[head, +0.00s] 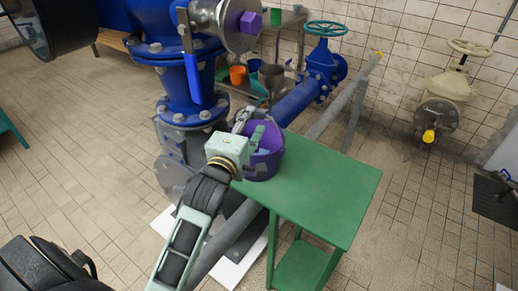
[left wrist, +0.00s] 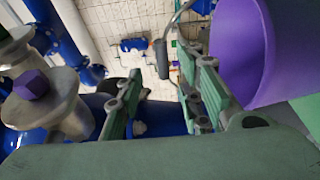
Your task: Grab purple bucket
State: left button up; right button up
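The purple bucket (head: 265,164) stands on the back left part of a green table (head: 325,185). In the left wrist view the bucket (left wrist: 262,45) fills the upper right. My left gripper (head: 248,128) is at the bucket's left side, overlapping its rim in the head view. In the left wrist view its two green fingers (left wrist: 160,108) are spread apart, with the bucket just right of the right finger. I cannot tell whether that finger touches the bucket. The gripper hides part of the bucket's near left side. My right gripper is not in view.
A large blue pipe with a valve (head: 190,75) stands close left of the gripper. A blue pipe (head: 297,104) runs behind the table. A shelf at the back holds an orange container (head: 238,75). The table's right half is bare, and tiled floor (head: 400,215) is clear to its right.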

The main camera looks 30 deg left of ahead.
aim_at(256, 111)
pick_arm(q)
jog(key=w, duration=0.2)
jog(key=w+p, duration=0.1)
jog(key=w, duration=0.3)
jog(key=shift+w+a+f, duration=0.1)
jog(key=shift+w+a, duration=0.05)
jog(key=shift+a, duration=0.25)
jog(key=shift+w+p, duration=0.2)
jog(key=shift+p, duration=0.1)
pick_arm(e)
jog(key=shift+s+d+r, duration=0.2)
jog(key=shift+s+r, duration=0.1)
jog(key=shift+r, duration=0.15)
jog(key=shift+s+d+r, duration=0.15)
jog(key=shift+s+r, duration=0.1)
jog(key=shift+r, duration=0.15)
pick_arm(q)
jog(key=shift+c, duration=0.4)
grip_shut()
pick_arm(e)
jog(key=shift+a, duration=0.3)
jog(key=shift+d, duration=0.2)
